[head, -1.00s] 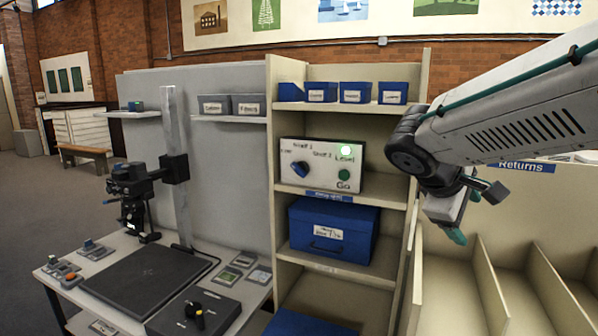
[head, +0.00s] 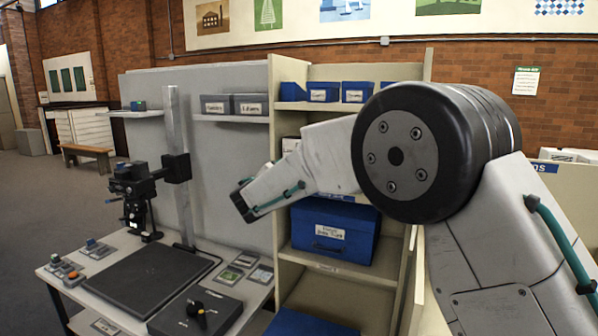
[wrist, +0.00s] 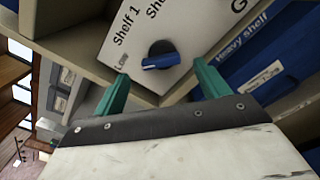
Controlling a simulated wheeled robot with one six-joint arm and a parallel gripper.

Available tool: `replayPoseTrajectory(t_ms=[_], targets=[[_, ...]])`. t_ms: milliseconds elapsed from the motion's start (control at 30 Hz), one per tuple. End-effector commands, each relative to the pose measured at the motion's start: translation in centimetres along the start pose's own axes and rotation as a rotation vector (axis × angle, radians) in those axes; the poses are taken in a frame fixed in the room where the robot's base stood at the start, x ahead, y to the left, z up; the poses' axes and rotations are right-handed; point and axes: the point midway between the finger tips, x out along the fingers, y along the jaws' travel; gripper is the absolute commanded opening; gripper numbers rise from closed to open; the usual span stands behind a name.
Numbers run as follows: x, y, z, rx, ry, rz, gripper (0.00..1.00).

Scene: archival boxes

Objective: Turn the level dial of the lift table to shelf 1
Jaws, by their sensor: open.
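The level dial (wrist: 160,55) is a dark round knob with a blue bar, on a white control panel (wrist: 185,25). Shelf 1 is printed up and left of the dial. My gripper (wrist: 160,82) is open, its two green fingers on either side of and just short of the dial, with nothing between them. In the head view my gripper (head: 242,200) is left of the shelf unit, and my arm hides most of the panel.
A blue box (head: 333,232) sits on the shelf below the panel; a blue Heavy shelf label (wrist: 262,45) is on the edge nearby. Small blue boxes (head: 323,92) stand above. A work table (head: 240,295) with a camera stand (head: 175,165) is at left.

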Motion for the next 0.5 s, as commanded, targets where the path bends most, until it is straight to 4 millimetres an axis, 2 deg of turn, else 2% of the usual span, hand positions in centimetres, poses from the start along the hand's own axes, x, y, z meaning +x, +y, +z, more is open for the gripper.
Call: replayPoseTrajectory(t_ms=[100, 200, 333, 500], targets=[[2.1, -0.1, 0.0, 0.0, -0.001, -0.003, 0.75], [3.4, -0.1, 0.1, 0.001, -0.002, -0.003, 0.75], [4.5, -0.1, 0.1, 0.001, -0.001, -0.003, 0.75], [4.8, -0.1, 0.1, 0.001, -0.001, -0.002, 0.75]])
